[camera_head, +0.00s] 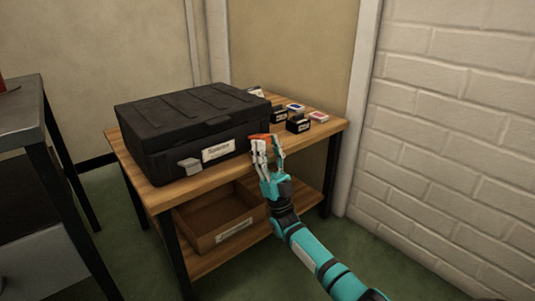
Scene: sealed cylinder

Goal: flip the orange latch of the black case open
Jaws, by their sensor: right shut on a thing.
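The black case (190,110) sits with its lid closed on the wooden table, with a white label on its front. The orange latch (263,137) is at the right of the case's front, partly hidden by my right gripper. A grey latch (189,166) is at the left of the same front. My right gripper (266,142) is at the orange latch, its fingers shut on it. My left gripper is not in view.
Several small boxes (298,124) stand on the wooden table (328,126) right of the case. An open cardboard box (218,225) is on the shelf below. A dark metal table (22,112) stands at the left. A white brick wall (450,130) is at the right.

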